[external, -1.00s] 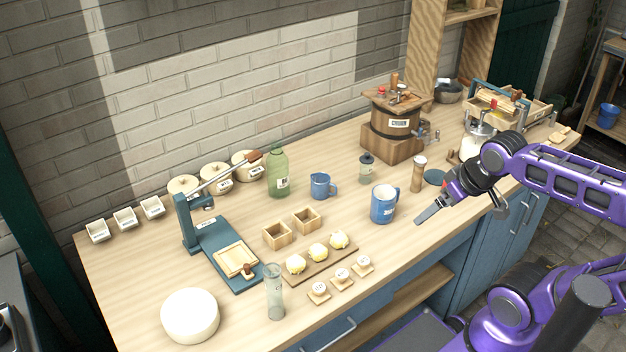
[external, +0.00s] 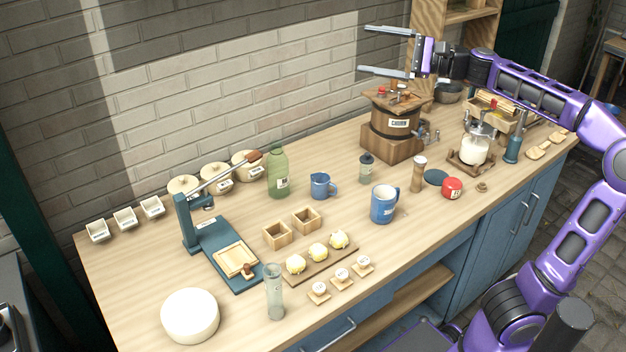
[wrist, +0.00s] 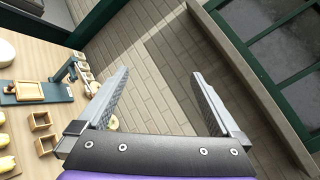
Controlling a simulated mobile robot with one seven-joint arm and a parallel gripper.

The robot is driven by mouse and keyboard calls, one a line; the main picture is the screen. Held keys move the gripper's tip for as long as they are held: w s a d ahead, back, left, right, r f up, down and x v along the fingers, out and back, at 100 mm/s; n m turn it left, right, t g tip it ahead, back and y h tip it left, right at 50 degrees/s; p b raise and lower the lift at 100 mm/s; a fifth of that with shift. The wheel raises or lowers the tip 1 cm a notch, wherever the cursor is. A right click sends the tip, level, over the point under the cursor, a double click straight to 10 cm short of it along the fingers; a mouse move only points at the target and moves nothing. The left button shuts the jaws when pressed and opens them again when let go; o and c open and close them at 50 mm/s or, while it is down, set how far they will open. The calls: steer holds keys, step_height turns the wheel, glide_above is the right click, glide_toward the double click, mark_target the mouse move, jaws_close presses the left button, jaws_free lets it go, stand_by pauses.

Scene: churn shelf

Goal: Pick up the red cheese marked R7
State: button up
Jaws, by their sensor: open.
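A small round red cheese (external: 452,188) with a pale label sits on the right part of the wooden counter in the external view. The label's writing is too small to read surely. My gripper (external: 388,50) is raised high above the back of the counter, up and left of the cheese, with its fingers pointing left. The fingers are wide apart with nothing between them. In the wrist view my gripper (wrist: 160,88) is also open and empty, facing the brick wall. The cheese is not in the wrist view.
Close to the cheese stand a blue disc (external: 435,177), a corked jar (external: 418,174), a blue mug (external: 384,204) and a milk jar (external: 475,148) on a wooden stand. A wooden churn (external: 392,122) stands below my gripper. The counter's front edge is near the cheese.

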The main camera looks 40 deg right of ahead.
steer(key=w+d+r+n+t+h, duration=0.1)
steer(key=w+d+r+t+h, duration=0.1)
steer(key=w+d+r+h, duration=0.5)
steer(key=w+d+t+h, duration=0.1)
steer(key=w+t+h, duration=0.3)
steer(key=h, duration=0.6)
steer(key=m+g+y+p, duration=0.1)
steer(key=m+g+y, duration=0.3)
steer(key=m+g, duration=0.55)
glide_above(445, 183)
step_height(445, 183, down, 47)
steer(key=s+d+f+m+t, duration=0.1)
steer(key=s+f+m, duration=0.35)
steer(key=s, duration=0.25)
steer(key=s+d+f+m+t, duration=0.1)
steer(key=s+f+m+t, duration=0.15)
steer(key=s+m, duration=0.35)
steer(key=shift+n+y, duration=0.4)
steer(key=shift+n, duration=0.2)
steer(key=x, duration=0.5)
steer(key=f+x, duration=0.1)
steer(key=x, duration=1)
steer(key=shift+s+d+f+p, duration=0.15)
steer(key=shift+p, duration=0.25)
